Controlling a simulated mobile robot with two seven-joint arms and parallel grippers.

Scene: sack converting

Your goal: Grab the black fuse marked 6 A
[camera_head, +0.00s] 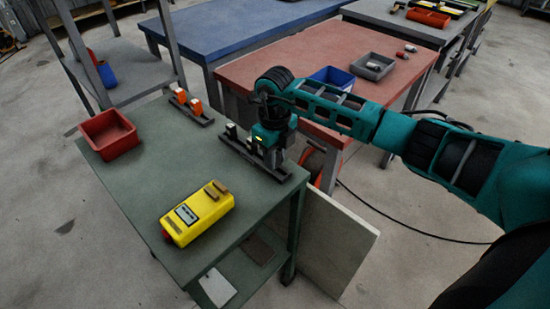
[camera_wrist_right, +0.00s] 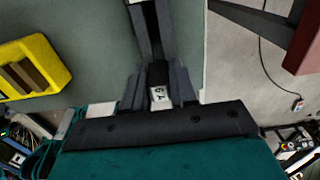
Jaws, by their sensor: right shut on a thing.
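My right gripper (camera_head: 268,152) points down at a dark rail (camera_head: 236,148) near the right edge of the green table. In the right wrist view my right gripper (camera_wrist_right: 160,92) is shut on a fuse with a white label (camera_wrist_right: 159,95). The marking on the label is too small to read for sure, and the fuse body is mostly hidden between the fingers. The fuse looks to be at the rail; I cannot tell whether it is still seated. A pale-topped fuse (camera_head: 231,129) stands at the rail's far end. My left gripper is not in view.
A second rail (camera_head: 203,121) with orange fuses (camera_head: 195,106) lies farther back. A red bin (camera_head: 109,134) and a yellow tester (camera_head: 190,221) with brown pieces on top are on the green table (camera_head: 150,180). A red table (camera_head: 300,50) stands behind my right arm.

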